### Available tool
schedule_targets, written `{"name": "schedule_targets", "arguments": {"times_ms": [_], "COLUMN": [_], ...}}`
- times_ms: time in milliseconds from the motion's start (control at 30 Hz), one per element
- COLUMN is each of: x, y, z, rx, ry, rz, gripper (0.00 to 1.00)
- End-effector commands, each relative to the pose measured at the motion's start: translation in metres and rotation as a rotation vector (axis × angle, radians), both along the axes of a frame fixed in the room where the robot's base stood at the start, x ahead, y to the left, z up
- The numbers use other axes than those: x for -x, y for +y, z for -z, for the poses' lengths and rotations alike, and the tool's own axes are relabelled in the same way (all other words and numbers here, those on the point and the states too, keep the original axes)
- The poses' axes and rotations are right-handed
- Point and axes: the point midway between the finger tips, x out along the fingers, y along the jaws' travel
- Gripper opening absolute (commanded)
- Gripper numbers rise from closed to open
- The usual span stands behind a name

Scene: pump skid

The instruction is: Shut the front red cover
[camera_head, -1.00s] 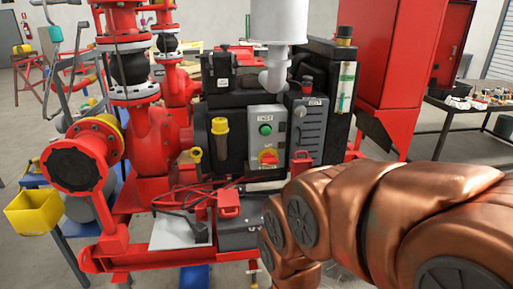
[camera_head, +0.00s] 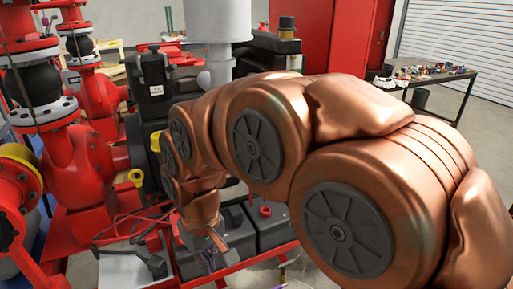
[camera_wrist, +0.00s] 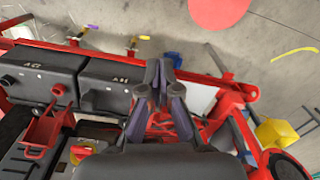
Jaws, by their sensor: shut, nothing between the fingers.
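My gripper (camera_wrist: 160,82) is shut and empty, with its fingertips together. In the head view my gripper (camera_head: 216,240) hangs low at the left battery, pointing down, largely covered by my copper arm. A red part (camera_head: 178,230) shows just left of my gripper beside the battery; I cannot tell whether it is the front red cover or how far it is open. A red cap (camera_head: 265,211) sits on the right battery. In the wrist view an upright red bracket-like cover (camera_wrist: 42,130) stands left of my fingers, apart from them. My arm hides the control panel in the head view.
Dark batteries (camera_wrist: 108,88) lie left of my fingers. The skid's red frame rail (camera_head: 262,258) runs along the front. Red pipework (camera_head: 85,170) stands at the left. A yellow container (camera_wrist: 275,133) shows at the wrist view's right. A table with small items (camera_head: 430,78) stands behind right.

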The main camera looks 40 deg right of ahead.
Motion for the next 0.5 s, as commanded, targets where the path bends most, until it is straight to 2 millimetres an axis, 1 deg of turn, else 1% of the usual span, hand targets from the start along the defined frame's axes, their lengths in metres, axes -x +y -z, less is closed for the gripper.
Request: {"name": "schedule_targets", "arguments": {"times_ms": [33, 167, 200, 267, 300, 367, 400, 467, 500], "x": [-0.022, -0.071, -0.085, -0.107, -0.12, -0.139, -0.151, -0.168, -0.179], "y": [-0.009, -0.035, -0.045, -0.061, -0.073, -0.092, -0.106, -0.128, -0.144], "z": [-0.008, -0.023, -0.027, -0.033, -0.037, -0.041, -0.045, -0.049, -0.051], "rx": [-0.003, -0.008, -0.009, -0.009, -0.009, -0.007, -0.004, 0.002, 0.006], "ry": [-0.026, -0.091, -0.109, -0.138, -0.158, -0.183, -0.204, -0.229, -0.248], "rz": [0.017, 0.061, 0.076, 0.101, 0.12, 0.148, 0.169, 0.198, 0.222], "gripper": [0.0, 0.0, 0.0, 0.0, 0.0, 0.0, 0.0, 0.0, 0.0]}}
